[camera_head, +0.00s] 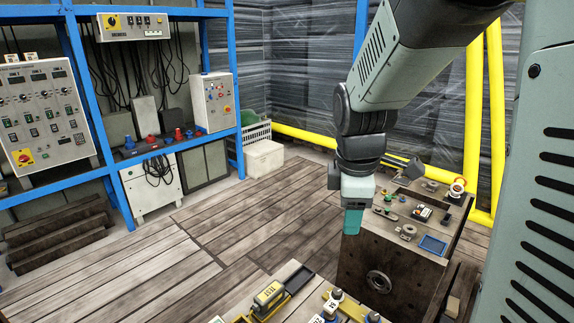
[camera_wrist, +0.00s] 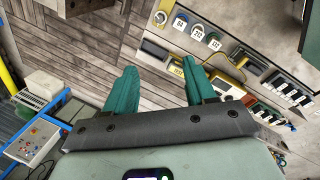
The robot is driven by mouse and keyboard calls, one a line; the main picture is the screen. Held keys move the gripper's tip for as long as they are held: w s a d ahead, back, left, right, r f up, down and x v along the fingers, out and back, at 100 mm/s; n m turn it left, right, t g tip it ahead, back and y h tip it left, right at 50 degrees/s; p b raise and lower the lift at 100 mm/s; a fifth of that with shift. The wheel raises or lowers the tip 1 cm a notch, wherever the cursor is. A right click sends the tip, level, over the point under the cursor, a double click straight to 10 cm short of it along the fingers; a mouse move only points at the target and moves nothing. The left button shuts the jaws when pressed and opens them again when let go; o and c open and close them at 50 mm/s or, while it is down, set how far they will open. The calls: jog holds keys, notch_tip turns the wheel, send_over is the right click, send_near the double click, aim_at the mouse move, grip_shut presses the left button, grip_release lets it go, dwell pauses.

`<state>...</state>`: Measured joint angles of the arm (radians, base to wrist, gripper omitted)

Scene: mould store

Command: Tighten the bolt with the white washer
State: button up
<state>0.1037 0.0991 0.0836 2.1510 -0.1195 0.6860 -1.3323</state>
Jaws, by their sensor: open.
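My gripper (camera_head: 352,221) hangs with its teal fingers pointing down, above the floor to the left of the dark mould block. In the wrist view its two teal fingers (camera_wrist: 160,78) stand wide apart with nothing between them. At the bottom edge of the head view, bolt heads (camera_head: 337,294) with white number tags stand on a yellow-edged fixture, partly cut off. The wrist view shows a row of several round bolt heads (camera_wrist: 197,32) with tags, beyond the fingertips to the upper right. I cannot tell which bolt has the white washer.
The mould block (camera_head: 384,267) carries small parts and a blue tray (camera_head: 432,244) on top. A yellow TEST device (camera_head: 268,296) and a black tray (camera_head: 297,281) lie at the front bench. Control cabinets on a blue rack (camera_head: 76,95) stand left. The wooden floor (camera_head: 215,220) is clear.

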jog(key=w+d+f+n+g, duration=0.1)
jog(key=w+f+n, duration=0.35)
jog(key=f, duration=0.35)
jog(key=n+g, duration=0.1)
jog(key=n, duration=0.6)
send_near(337, 291)
jog(key=shift+y, duration=0.4)
jog(key=f, duration=0.8)
jog(key=shift+w+d+f, duration=0.1)
jog(key=shift+d+f, duration=0.25)
jog(key=shift+f, duration=0.05)
grip_shut()
